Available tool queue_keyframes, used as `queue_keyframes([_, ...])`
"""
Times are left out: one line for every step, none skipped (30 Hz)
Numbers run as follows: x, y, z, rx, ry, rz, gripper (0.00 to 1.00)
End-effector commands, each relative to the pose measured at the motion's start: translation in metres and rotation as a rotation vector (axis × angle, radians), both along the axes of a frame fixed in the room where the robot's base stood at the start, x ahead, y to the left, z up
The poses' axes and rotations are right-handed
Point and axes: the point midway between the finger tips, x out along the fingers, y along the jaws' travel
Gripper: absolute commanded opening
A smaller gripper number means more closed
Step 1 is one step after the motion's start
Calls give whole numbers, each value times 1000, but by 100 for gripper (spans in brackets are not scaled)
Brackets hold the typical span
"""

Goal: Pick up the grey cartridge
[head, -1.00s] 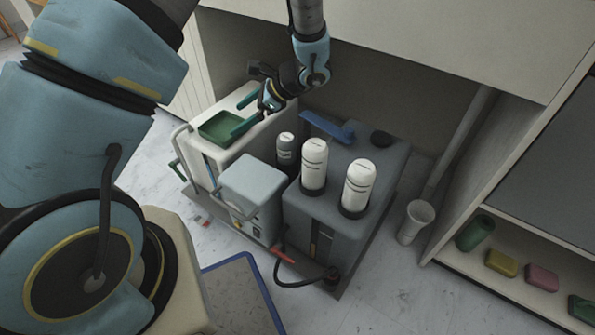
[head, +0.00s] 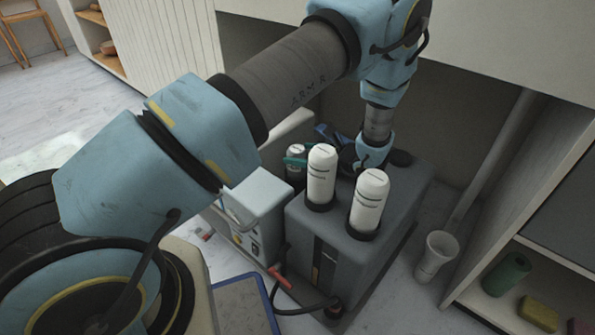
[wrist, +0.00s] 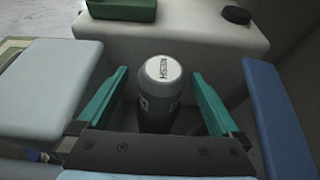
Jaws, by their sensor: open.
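The grey cartridge (wrist: 157,108) stands upright in the wrist view, with a dark grey body and a pale lettered cap. My gripper (wrist: 160,76) is open, with one green finger on each side of the cartridge and a visible gap on both sides. In the head view the grey cartridge (head: 296,177) stands behind the left white cartridge, partly hidden.
Two white cartridges, left (head: 321,174) and right (head: 368,202), stand close by on the dark grey unit (head: 405,215). A pale grey box (head: 262,196) is at the left. A blue lever (wrist: 275,110) is close on the right in the wrist view. A green tray (wrist: 120,10) lies beyond.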

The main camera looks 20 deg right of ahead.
Motion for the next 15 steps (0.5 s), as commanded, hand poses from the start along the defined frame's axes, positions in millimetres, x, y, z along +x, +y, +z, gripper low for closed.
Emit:
queue_keyframes([4, 2, -3, 0, 0, 2, 100])
queue_keyframes([7, 3, -4, -1, 0, 3, 100])
queue_keyframes([13, 6, -6, -1, 0, 4, 100])
queue_keyframes([17, 7, -8, 0, 0, 4, 100])
queue_keyframes([21, 9, -9, 0, 0, 4, 100])
queue_keyframes([27, 11, -11, -1, 0, 6, 100])
queue_keyframes([31, 13, -12, -1, 0, 4, 100])
queue_keyframes([34, 14, -13, -1, 0, 4, 100])
queue_keyframes([38, 17, -14, -1, 0, 4, 100])
queue_keyframes([40, 18, -15, -1, 0, 4, 100])
queue_keyframes([42, 18, -16, 0, 0, 2, 100])
queue_keyframes([44, 19, -16, 0, 0, 1, 100])
queue_keyframes([45, 19, -16, -1, 0, 0, 100])
queue_keyframes([45, 19, -16, -1, 0, 0, 100])
queue_keyframes([45, 20, -16, -1, 0, 0, 100])
